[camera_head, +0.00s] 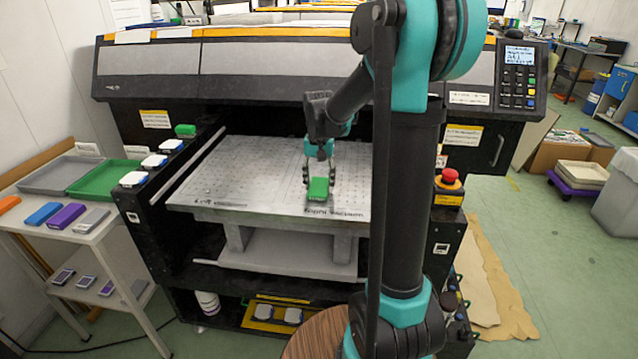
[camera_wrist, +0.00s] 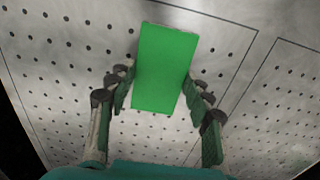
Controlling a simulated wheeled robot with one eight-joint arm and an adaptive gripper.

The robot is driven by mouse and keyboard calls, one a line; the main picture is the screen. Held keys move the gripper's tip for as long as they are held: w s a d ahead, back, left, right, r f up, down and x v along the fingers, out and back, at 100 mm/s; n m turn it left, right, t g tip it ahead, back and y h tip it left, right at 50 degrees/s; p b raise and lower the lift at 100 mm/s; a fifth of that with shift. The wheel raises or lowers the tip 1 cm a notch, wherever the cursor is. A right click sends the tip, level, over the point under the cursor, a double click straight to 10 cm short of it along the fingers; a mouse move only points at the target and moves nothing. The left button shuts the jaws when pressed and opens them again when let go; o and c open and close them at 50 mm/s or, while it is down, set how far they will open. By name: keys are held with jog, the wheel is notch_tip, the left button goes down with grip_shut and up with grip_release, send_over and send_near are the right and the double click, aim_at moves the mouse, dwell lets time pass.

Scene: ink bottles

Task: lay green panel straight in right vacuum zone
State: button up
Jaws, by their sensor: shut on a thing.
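The green panel (camera_head: 318,189) is a small flat rectangle at the front right part of the printer's perforated metal bed (camera_head: 240,170). My gripper (camera_head: 319,172) is above the bed with its fingers on both sides of the panel. In the wrist view the green panel (camera_wrist: 164,68) sits between the two fingers (camera_wrist: 158,92), shut on its long sides, with its far end reaching past the fingertips. It looks slightly tilted against the zone lines on the bed. Whether the panel touches the bed is hard to tell. Printed outlines mark zones on the bed; lettering runs along its front edge.
A white side table at the left holds a grey tray (camera_head: 62,174), a green tray (camera_head: 104,178) and several coloured slabs. A red emergency button (camera_head: 449,176) is at the right. The bed's left part is clear.

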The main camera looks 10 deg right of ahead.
aim_at(319, 186)
jog(key=shift+f, duration=0.2)
jog(key=o, duration=1.1)
jog(key=shift+o, duration=0.2)
jog(key=shift+r, duration=0.1)
notch_tip(319, 186, up, 12)
